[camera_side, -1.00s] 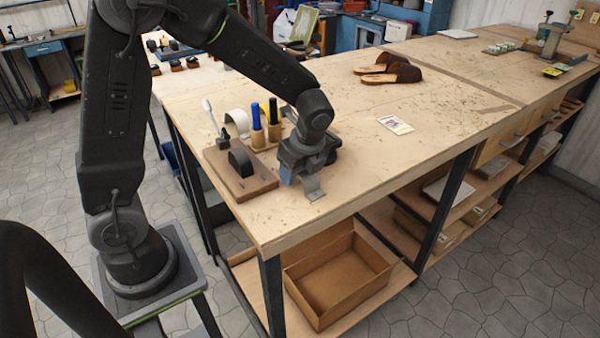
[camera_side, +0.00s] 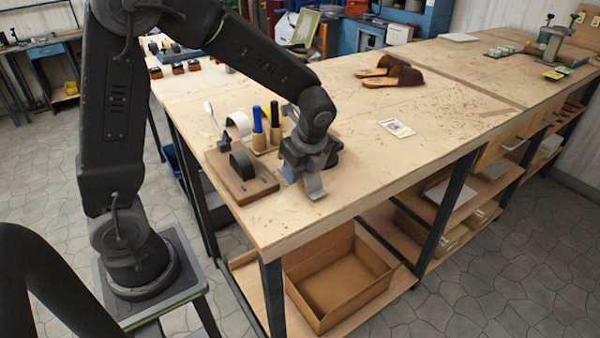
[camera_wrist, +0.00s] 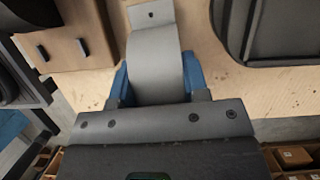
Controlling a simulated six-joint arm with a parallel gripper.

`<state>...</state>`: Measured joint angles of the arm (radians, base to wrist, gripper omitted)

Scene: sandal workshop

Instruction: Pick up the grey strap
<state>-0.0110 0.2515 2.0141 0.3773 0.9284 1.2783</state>
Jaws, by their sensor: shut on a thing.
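The grey strap (camera_side: 314,186) is at my gripper (camera_side: 302,178), near the front edge of the bench in the side view. In the wrist view the strap (camera_wrist: 155,60) is a wide, curved grey band with a flat end tab that has a dark hole. My gripper (camera_wrist: 157,80) is shut on the strap, with a blue finger on each side of it. The strap's near end is hidden behind the gripper body. I cannot tell whether the strap is clear of the bench top.
A wooden block with a black curved piece (camera_side: 240,163) stands left of my gripper, with blue-handled (camera_side: 257,120) and black-handled tools behind. A dark tray-like thing (camera_wrist: 285,60) is at right in the wrist view. Brown sandals (camera_side: 392,76) and a card (camera_side: 397,128) lie farther off; bench between is clear.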

